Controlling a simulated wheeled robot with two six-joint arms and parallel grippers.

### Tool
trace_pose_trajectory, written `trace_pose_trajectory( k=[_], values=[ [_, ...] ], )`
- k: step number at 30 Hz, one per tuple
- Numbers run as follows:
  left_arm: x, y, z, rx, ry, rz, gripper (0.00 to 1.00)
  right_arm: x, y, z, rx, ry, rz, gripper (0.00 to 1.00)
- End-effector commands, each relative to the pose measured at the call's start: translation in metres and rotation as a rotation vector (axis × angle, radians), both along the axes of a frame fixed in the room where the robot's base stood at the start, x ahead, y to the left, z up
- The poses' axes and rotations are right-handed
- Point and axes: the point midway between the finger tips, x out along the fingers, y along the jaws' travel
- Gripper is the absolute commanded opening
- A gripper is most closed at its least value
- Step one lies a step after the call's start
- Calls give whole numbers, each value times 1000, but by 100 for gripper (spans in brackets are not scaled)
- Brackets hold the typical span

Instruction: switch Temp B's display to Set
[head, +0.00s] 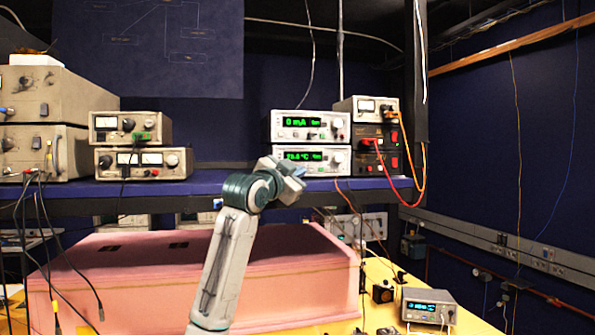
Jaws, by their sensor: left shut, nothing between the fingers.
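A white instrument (310,159) on the blue shelf has a green display reading about "23.8 °C", with small buttons and a knob at its right. A similar unit (310,126) reading "0 mA" sits on top of it. I cannot read a Temp B label on any of them. A smaller grey unit (428,308) with a teal display stands on the yellow table at the lower right. My left gripper (301,172) is shut and empty, just in front of the lower part of the temperature unit; contact cannot be told. My right gripper is not in view.
The blue shelf (230,188) carries meters (144,163) at left and black power supplies (378,158) with red and orange cables at right. A pink foam enclosure (110,290) is below the shelf. Cables hang at the left and behind the foam.

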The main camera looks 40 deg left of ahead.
Motion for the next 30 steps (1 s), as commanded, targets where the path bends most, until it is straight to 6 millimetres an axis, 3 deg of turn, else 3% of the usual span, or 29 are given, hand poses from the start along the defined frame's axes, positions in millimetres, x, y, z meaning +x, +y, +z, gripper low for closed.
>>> trace_pose_trajectory(
  k=[10, 22, 30],
  values=[
    [-2, -3, 0, 0, 0, -1, 0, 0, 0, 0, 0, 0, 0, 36],
    [-26, -32, 0, 1, 0, -3, 0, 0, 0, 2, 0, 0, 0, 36],
    [-33, -39, 0, 0, 1, 0, 0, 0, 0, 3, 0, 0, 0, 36]
  ],
)
